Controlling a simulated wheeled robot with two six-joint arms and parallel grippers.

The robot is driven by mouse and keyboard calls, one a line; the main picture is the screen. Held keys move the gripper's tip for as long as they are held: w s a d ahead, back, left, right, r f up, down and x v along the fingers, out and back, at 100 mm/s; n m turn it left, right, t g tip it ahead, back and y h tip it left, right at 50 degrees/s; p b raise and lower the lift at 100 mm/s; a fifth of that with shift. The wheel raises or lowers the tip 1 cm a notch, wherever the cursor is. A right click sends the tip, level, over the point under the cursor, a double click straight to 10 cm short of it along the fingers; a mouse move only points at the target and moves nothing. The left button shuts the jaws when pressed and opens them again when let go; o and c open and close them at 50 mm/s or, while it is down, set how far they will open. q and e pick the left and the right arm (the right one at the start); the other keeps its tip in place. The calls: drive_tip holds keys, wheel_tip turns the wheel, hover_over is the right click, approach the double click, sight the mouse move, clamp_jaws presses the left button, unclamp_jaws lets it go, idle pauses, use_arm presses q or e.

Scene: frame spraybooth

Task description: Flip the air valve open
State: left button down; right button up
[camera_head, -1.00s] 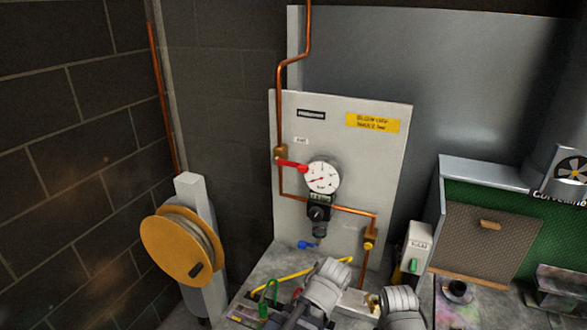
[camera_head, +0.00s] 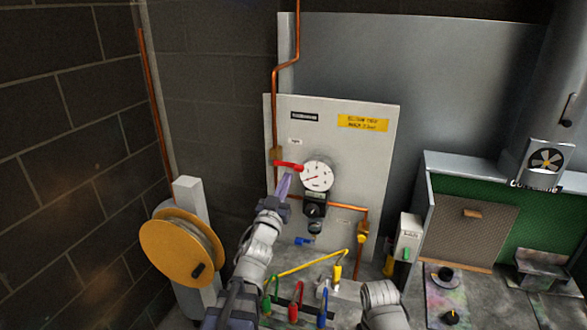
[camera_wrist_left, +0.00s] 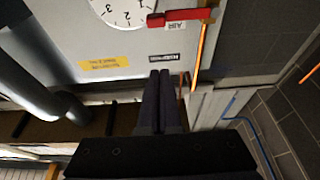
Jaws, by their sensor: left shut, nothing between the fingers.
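The air valve's red lever (camera_head: 288,165) sits on the vertical copper pipe (camera_head: 275,120) at the left edge of the pale panel. The lever points right, across the pipe, toward the round gauge (camera_head: 317,176). In the left wrist view the red lever (camera_wrist_left: 180,17) is at the top, near a small "AIR" label. My left gripper (camera_head: 285,178) is shut and empty, its fingertips just below the lever in the head view. In the left wrist view the shut fingers (camera_wrist_left: 160,74) appear below the lever with a visible gap. My right gripper is out of view; only part of my right arm shows.
A regulator (camera_head: 315,205) hangs under the gauge. A yellow reel (camera_head: 180,247) stands at left. Below the panel, a bench holds several coloured-handled tools (camera_head: 295,300). A switch box (camera_head: 407,237) and a green-backed booth (camera_head: 510,215) stand to the right.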

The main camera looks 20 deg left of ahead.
use_arm(q)
drive_tip(key=shift+r, duration=0.1)
idle(0.3)
wheel_tip(320, 180, up, 4)
drive_tip(key=p, duration=0.4)
hover_over(286, 165)
drive_tip(key=s+d, duration=0.3)
drive_tip(key=d, duration=0.2)
drive_tip(key=f+b, duration=0.4)
drive_tip(key=shift+s+a+f+b, duration=0.25)
drive_tip(key=shift+s+f+b, duration=0.1)
drive_tip(key=shift+f+b, duration=0.05)
drive_tip(key=shift+f, duration=0.1)
